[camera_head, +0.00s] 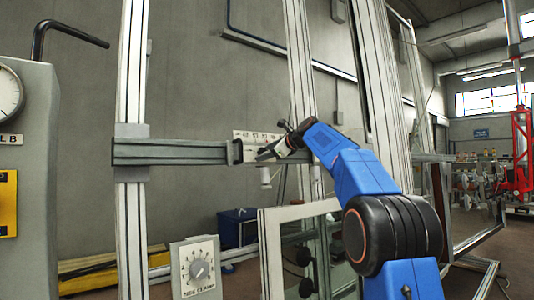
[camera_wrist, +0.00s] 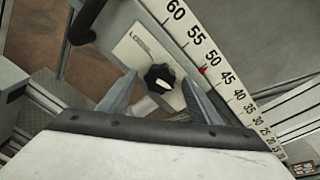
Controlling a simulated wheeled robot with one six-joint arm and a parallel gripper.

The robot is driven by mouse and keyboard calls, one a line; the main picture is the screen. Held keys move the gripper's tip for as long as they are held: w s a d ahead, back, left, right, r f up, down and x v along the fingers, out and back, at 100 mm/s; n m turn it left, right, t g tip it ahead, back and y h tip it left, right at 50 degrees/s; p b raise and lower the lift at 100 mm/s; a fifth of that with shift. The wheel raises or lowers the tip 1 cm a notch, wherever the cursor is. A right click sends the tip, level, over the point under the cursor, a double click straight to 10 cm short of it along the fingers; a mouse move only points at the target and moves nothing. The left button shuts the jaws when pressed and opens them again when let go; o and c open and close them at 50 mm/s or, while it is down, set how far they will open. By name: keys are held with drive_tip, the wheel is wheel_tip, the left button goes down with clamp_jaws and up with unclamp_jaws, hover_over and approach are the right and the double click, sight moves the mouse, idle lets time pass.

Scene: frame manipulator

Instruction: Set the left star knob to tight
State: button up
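A black star knob (camera_wrist: 159,78) with a white mark on it shows in the wrist view, on a pale plate (camera_wrist: 128,48) whose small lettering appears to begin "LOOS". My gripper (camera_wrist: 159,76) is open, with one grey finger on each side of the knob in the picture. I cannot tell whether the fingers touch it or how far they are from it. In the head view my gripper (camera_head: 268,152) is at the right end of the grey horizontal rail (camera_head: 180,151), and the knob cannot be made out there. Only one star knob is clear.
A numbered scale (camera_wrist: 215,62) with a red pointer (camera_wrist: 203,70) runs beside the knob. Aluminium uprights (camera_head: 133,90) carry the rail. A dial box (camera_head: 196,268) stands below, and a grey machine with a gauge (camera_head: 38,150) stands at the left.

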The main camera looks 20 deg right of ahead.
drive_tip(key=v, duration=1.7)
drive_tip(key=shift+s, duration=0.25)
drive_tip(key=s+a+f+n+g+h, duration=0.1)
drive_tip(key=s+a+f+n+g, duration=0.1)
drive_tip(key=s+a+f+n, duration=0.35)
drive_tip(key=s+a+f+n+g, duration=0.1)
drive_tip(key=s+a+f+n, duration=0.15)
drive_tip(key=s+f, duration=0.6)
drive_tip(key=s+a+f+n+g+h, duration=0.1)
drive_tip(key=s+a+f+n+g, duration=0.25)
drive_tip(key=f, duration=0.75)
drive_tip(key=s+a+f+n+g+h, duration=0.1)
drive_tip(key=s+f+n, duration=0.5)
drive_tip(key=s+f, duration=0.8)
drive_tip(key=s+a+f+n+g+h, duration=0.1)
drive_tip(key=s+a+f+n+g, duration=0.1)
drive_tip(key=s+f+n, duration=0.5)
drive_tip(key=s+f, duration=0.6)
drive_tip(key=f, duration=0.5)
drive_tip(key=shift+s+a+f+h, duration=0.2)
drive_tip(key=shift+s+a+h, duration=0.1)
drive_tip(key=shift+s+h, duration=0.1)
